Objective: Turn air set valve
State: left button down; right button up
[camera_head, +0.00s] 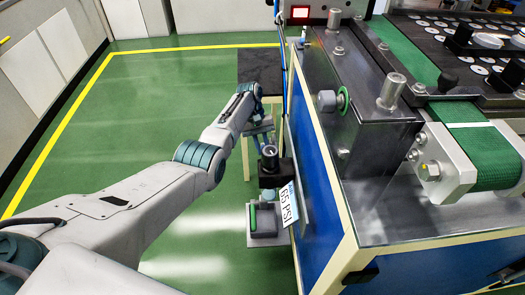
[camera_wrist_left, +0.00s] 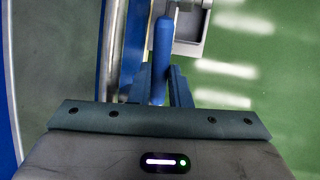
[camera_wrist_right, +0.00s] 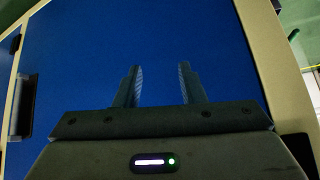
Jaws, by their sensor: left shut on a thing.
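The air set valve unit (camera_head: 268,172) is mounted at the left side of the blue machine, with a dark round-topped body and a "65 PSI" label (camera_head: 287,203) beside it. My left gripper (camera_head: 262,133) reaches to the far side of this unit. In the left wrist view my left gripper (camera_wrist_left: 165,85) is shut on an upright blue lever (camera_wrist_left: 161,45), with one finger on each side of it. In the head view the lever is mostly hidden. My right gripper (camera_wrist_right: 160,85) is open and empty, in front of a blue panel (camera_wrist_right: 155,35).
The machine's metal top (camera_head: 385,210) and blue side panel (camera_head: 325,215) stand right of my left arm. A green conveyor belt (camera_head: 480,155) runs at the right. A dark table (camera_head: 260,70) stands behind. The green floor (camera_head: 150,120) to the left is clear.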

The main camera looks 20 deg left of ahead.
pick_arm(q)
jog(key=shift+w+a+g+b, duration=0.1)
jog(key=shift+w+g+b, duration=0.15)
jog(key=shift+b, duration=0.35)
jog(key=shift+r+g+h+b, duration=0.2)
jog(key=shift+g+h+b, duration=0.05)
jog(key=shift+h+b, duration=0.1)
pick_arm(e)
jog(key=shift+w+a+f+m+t+y, duration=0.4)
jog(key=shift+w+a+f+t, duration=0.25)
jog(key=shift+t, duration=0.55)
pick_arm(q)
jog(key=c, duration=1.3)
grip_release()
jog(key=shift+c, duration=0.2)
